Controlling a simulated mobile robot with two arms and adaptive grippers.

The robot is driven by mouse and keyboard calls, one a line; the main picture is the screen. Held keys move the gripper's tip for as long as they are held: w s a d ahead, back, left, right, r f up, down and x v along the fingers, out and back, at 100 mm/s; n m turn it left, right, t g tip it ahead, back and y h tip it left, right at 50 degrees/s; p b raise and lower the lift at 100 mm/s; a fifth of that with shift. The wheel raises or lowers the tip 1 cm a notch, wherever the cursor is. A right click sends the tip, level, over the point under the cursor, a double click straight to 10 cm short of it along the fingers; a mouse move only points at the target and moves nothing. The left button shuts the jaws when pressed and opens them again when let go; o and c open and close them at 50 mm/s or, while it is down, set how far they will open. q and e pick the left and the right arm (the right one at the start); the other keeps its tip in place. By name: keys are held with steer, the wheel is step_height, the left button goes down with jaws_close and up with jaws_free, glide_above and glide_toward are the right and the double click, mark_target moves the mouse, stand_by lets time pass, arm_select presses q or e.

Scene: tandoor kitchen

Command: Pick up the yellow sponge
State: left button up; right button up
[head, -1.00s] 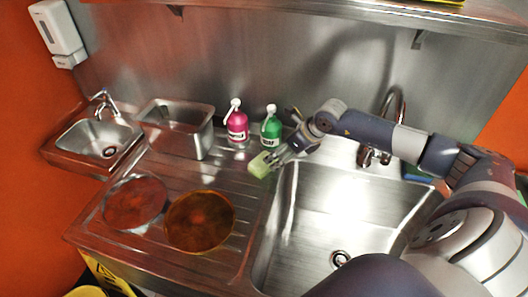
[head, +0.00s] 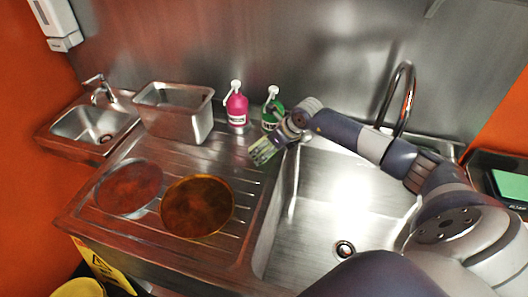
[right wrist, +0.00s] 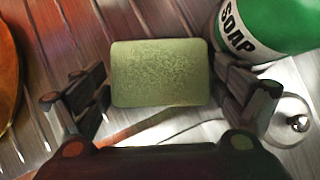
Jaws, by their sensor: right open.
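The sponge (right wrist: 160,72), a yellowish-green block, lies on the ribbed steel drainboard near the sink's left edge. In the head view the sponge (head: 261,152) is mostly hidden by the fingers of my right gripper (head: 269,147). In the right wrist view my right gripper (right wrist: 160,92) is open, with one finger to the left of the sponge and one to the right. Small gaps seem to show between the fingers and the sponge. My left gripper is not in view.
A green soap bottle (head: 272,112) stands close behind my right gripper, beside a pink bottle (head: 236,108). A steel bin (head: 180,122) stands further left. Two round brown discs (head: 198,206) lie on the drainboard. The sink basin (head: 335,205) and tall faucet (head: 404,95) are to the right.

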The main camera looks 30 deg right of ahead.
mark_target(267, 149)
steer(key=shift+s+r, duration=0.1)
steer(key=shift+c, duration=0.8)
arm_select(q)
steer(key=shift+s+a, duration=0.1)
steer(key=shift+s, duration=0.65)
arm_select(e)
steer(key=c, duration=0.3)
steer(key=shift+c, duration=0.3)
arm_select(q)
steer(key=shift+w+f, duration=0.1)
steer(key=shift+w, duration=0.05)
arm_select(e)
steer(key=shift+r, duration=0.1)
